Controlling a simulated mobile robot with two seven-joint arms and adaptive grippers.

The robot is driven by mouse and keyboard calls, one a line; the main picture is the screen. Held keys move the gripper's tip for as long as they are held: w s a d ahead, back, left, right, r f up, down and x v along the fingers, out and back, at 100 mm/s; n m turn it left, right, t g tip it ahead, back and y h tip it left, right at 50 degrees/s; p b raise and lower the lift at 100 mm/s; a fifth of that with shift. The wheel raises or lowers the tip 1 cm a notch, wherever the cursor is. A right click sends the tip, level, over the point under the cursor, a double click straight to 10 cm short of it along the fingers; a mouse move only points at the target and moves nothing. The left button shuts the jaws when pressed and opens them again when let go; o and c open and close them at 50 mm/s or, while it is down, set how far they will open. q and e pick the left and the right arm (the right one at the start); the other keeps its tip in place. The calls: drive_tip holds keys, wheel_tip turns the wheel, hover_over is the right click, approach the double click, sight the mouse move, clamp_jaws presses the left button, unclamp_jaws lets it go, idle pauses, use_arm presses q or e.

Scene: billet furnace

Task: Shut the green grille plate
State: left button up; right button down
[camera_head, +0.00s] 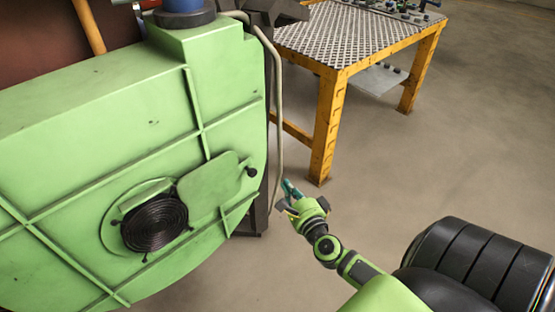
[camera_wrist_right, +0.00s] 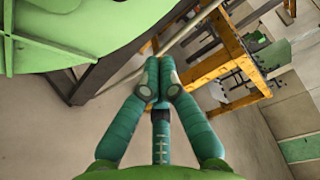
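The green grille plate (camera_head: 213,187) is a flat rounded plate on the face of the green housing, with a dark knob (camera_head: 251,171) at its right end. It lies up and to the right of the round dark coiled grille (camera_head: 157,222), which shows largely uncovered. My right gripper (camera_head: 289,190) is to the right of the knob, apart from it, beyond the housing's right edge. In the right wrist view its fingers (camera_wrist_right: 159,78) are together with nothing visible between them. I cannot make out the plate in that view. My left gripper is not in view.
The green housing (camera_head: 90,115) fills the left side. A thin pale pipe (camera_head: 278,110) runs down its right edge, close to my right gripper. A yellow-framed table (camera_head: 333,110) with a metal top stands behind. The floor (camera_head: 440,160) to the right is clear.

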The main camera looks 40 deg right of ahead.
drive_tip(key=r+b+x, duration=0.1)
drive_tip(key=x, duration=0.8)
drive_tip(key=p, duration=0.4)
approach(209, 194)
drive_tip(key=w+d, duration=0.1)
drive_tip(key=d, duration=0.1)
drive_tip(key=w+d, duration=0.2)
drive_tip(key=d, duration=0.1)
drive_tip(key=w+d, duration=0.2)
drive_tip(key=d, duration=0.1)
drive_tip(key=shift+r, duration=0.1)
drive_tip(key=a, duration=0.6)
drive_tip(key=shift+s, duration=0.3)
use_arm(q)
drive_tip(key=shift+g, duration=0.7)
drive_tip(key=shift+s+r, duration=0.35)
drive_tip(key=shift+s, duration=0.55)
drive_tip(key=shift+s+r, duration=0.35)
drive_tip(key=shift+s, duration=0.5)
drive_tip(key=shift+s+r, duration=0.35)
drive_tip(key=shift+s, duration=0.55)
use_arm(e)
drive_tip(key=shift+a, duration=0.5)
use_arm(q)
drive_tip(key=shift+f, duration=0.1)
